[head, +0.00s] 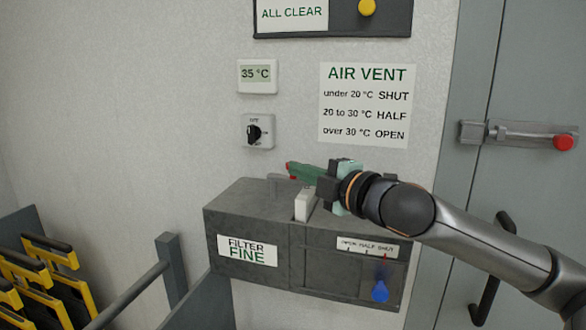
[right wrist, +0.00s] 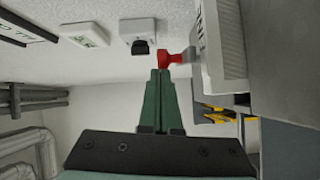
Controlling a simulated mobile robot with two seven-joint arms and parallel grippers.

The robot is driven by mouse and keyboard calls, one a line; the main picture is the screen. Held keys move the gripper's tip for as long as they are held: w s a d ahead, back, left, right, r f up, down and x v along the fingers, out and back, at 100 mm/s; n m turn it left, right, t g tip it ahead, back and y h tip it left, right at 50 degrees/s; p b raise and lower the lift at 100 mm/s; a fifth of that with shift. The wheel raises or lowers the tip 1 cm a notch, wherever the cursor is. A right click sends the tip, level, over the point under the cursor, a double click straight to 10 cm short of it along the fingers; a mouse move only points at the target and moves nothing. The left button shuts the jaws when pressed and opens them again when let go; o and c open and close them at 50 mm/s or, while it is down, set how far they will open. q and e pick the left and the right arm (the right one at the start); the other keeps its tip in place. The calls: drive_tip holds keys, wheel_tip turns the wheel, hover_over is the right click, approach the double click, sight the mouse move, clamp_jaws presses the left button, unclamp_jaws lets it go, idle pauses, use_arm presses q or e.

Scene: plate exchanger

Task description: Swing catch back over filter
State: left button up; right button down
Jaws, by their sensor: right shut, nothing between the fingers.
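The filter (head: 303,204) is a pale block standing up out of the top of a dark grey housing (head: 250,205). The catch (head: 278,182) is a grey bar at the back of the housing top, to the left of the filter, with a red end. In the right wrist view the red end (right wrist: 171,58) is at my fingertips, touching or very close, and a pale ribbed block (right wrist: 222,45), seemingly the filter, is to its right. My right gripper (head: 291,170) has its green fingers shut with nothing between them. It partly hides the catch. My left gripper is not in view.
A dial (head: 258,131), a 35 °C display (head: 257,75) and an air vent sign (head: 366,105) are on the wall. Yellow-black racks (head: 48,250) stand at left.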

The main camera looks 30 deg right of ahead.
drive_tip(key=shift+w+d, duration=0.15)
drive_tip(key=shift+d, duration=0.55)
drive_tip(key=shift+w+d, duration=0.1)
drive_tip(key=shift+d, duration=0.15)
